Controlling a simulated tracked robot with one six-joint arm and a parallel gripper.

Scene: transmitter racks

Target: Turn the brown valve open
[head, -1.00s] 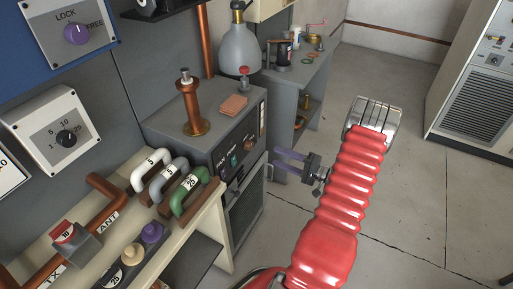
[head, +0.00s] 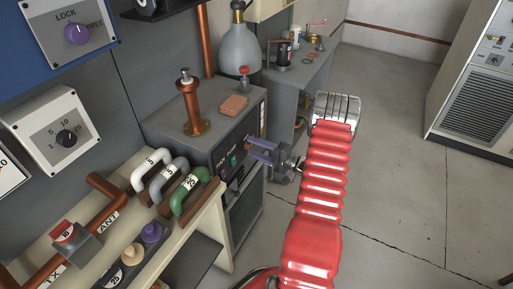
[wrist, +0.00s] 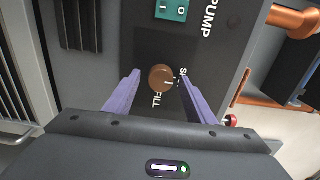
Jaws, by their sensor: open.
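The brown valve (wrist: 161,78) is a round knob on the dark front panel of the pump unit in the wrist view. It has a pale mark on its face. The word FILL stands below it, and a label starting with S is partly covered by the right finger. My gripper (head: 251,148) reaches the panel from the right in the head view. Its two purple fingers are open, one on each side of the knob in the wrist view, with a gap to it. In the head view the gripper hides the knob.
A teal pump switch (wrist: 172,9) sits on the same panel. The grey pump unit (head: 165,140) carries a copper post (head: 193,110) and a brown block (head: 233,105). Coloured handles (head: 188,193) stand on the bench at left. Open floor lies to the right.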

